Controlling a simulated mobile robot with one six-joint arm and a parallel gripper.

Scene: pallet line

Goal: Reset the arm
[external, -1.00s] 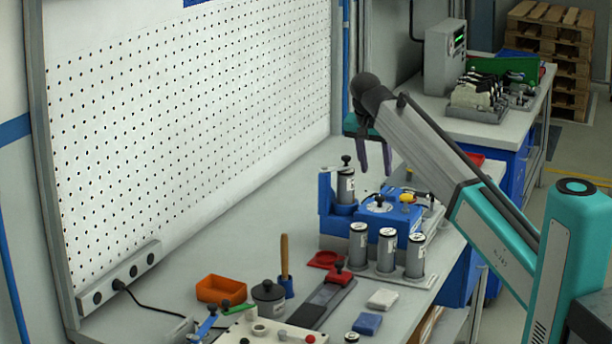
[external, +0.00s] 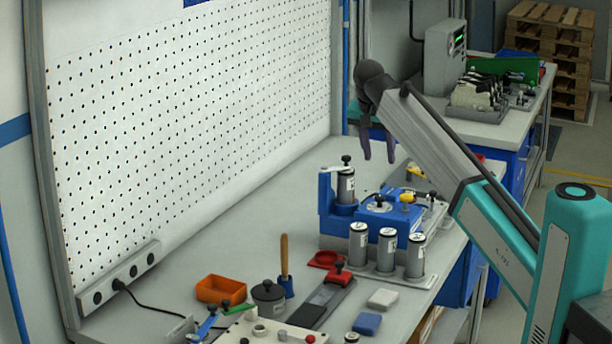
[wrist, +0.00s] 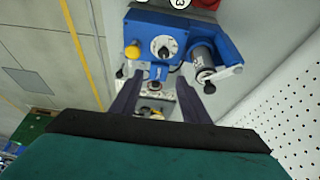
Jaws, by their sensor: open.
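My gripper (external: 378,148) is open and empty in the external view. It hangs in the air above the back of the workbench, with its fingers pointing down. In the wrist view its two dark fingers (wrist: 158,100) stand apart, with the blue fixture (wrist: 187,40) beyond them. The blue fixture (external: 376,218) also shows in the external view, below and in front of the fingers. It holds a grey cylinder (external: 346,186) at its left end and has a yellow knob (external: 407,198) on top. The fingers touch nothing that I can see.
Several grey cylinders (external: 387,250) stand in a rack before the fixture. An orange tray (external: 221,289), a dark pot (external: 268,297) and a blue block (external: 367,324) lie nearer the front. A white pegboard (external: 190,110) rises along the left. The bench middle (external: 220,250) is clear.

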